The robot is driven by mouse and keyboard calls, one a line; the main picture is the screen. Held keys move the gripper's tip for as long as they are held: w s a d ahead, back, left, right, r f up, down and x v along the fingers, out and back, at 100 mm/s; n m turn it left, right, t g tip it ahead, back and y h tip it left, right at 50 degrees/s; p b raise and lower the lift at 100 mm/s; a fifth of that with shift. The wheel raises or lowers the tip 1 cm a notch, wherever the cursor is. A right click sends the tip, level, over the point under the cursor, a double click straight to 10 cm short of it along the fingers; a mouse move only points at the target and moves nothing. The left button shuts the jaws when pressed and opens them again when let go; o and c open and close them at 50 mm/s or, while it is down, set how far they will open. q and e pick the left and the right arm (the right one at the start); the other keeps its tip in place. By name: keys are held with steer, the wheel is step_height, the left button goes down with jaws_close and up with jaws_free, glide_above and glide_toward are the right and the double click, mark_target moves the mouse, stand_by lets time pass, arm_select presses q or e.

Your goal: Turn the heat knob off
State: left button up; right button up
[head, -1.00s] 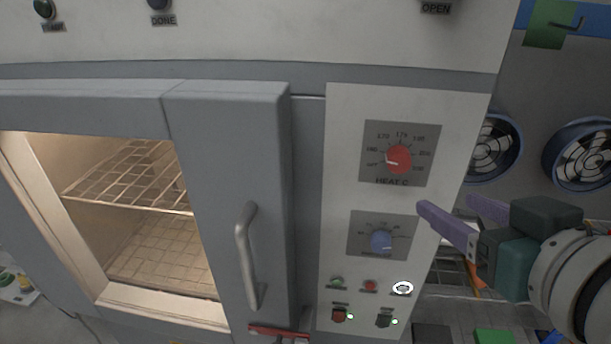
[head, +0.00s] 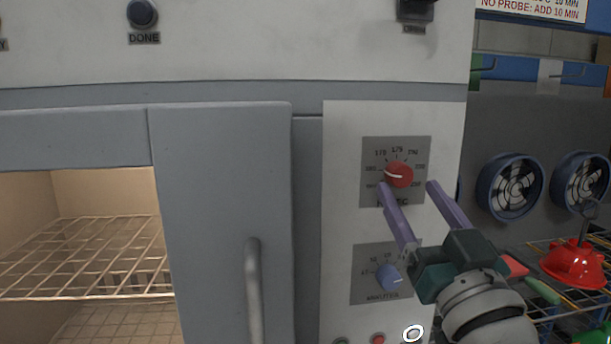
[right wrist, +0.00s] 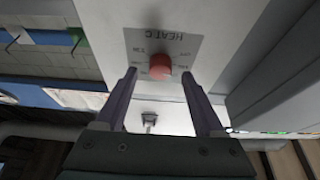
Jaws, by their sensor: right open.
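The red heat knob (head: 398,174) sits on a grey dial plate on the white control panel (head: 342,200). Its white pointer line points left and slightly up, toward the lower-number side of the scale. My right gripper (head: 407,186) is open in front of the panel, with one purple finger left of the knob and the other to its right. In the right wrist view the knob (right wrist: 160,66) shows between and beyond the fingertips (right wrist: 158,74). I cannot tell whether a finger touches it. My left gripper is not in view.
A blue knob (head: 389,277) on a second dial plate lies below, partly behind my right gripper. A door handle (head: 254,290) and the lit chamber with a wire rack (head: 90,255) are left. Blue-rimmed fans (head: 512,188) and a red object (head: 575,264) are right.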

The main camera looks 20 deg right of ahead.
mark_target(399, 175)
steer(key=shift+x, duration=1.2)
jaws_close()
